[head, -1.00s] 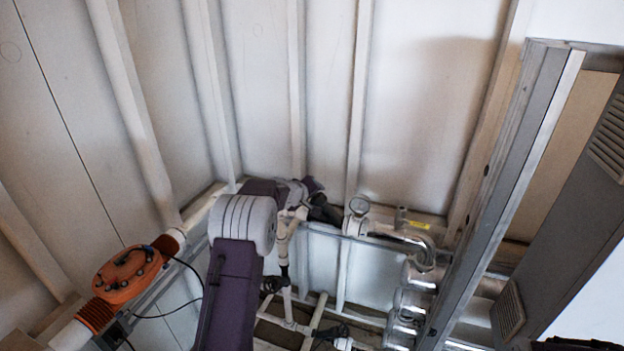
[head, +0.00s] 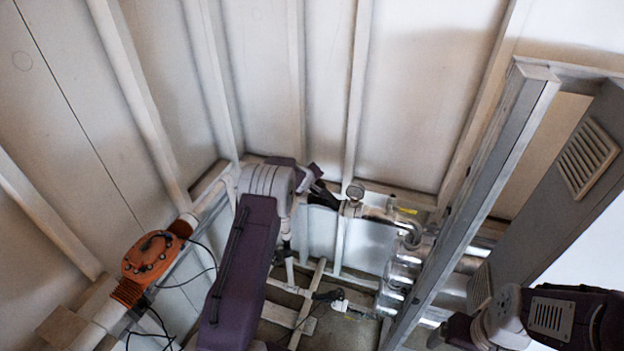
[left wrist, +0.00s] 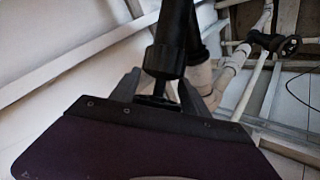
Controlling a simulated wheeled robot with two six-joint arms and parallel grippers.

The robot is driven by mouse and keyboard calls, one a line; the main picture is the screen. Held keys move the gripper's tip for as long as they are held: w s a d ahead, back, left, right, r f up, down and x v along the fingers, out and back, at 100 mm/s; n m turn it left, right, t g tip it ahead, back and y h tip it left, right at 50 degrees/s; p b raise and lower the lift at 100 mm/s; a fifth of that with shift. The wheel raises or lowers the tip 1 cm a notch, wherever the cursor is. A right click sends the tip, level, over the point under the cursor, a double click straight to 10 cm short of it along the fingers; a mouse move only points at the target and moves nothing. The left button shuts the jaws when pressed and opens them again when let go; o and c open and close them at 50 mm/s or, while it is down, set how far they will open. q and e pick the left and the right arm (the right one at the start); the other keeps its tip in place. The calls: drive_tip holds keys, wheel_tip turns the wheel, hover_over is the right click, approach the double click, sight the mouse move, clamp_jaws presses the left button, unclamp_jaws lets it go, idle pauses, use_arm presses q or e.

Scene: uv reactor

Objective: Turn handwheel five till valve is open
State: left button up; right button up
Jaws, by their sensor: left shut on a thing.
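My left gripper (left wrist: 160,98) is shut on a black valve part (left wrist: 165,60), apparently a handwheel seen edge-on, which stands between the two grey fingers. No number on it can be read. In the head view my purple left arm reaches up to the pipework, and the black part (head: 325,197) shows just beyond its wrist. The arm hides much of the grip there. Of my right arm, only links show at the lower right of the head view; its gripper is not in view.
Another black handwheel (left wrist: 276,42) sits on white pipes in the left wrist view. In the head view, an orange valve housing (head: 152,257) lies left, a gauge (head: 355,191) and metal pipes right. A grey post (head: 480,200) and vented panel (head: 585,160) stand farther right.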

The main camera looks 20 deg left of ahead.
use_arm(q)
drive_tip(key=shift+w+a+r, duration=0.2)
drive_tip(key=shift+a+r, duration=0.05)
drive_tip(key=shift+r, duration=0.25)
drive_tip(key=o, duration=1.3)
drive_tip(key=shift+f, duration=0.15)
drive_tip(key=shift+s+a+f, duration=0.1)
drive_tip(key=shift+f, duration=0.05)
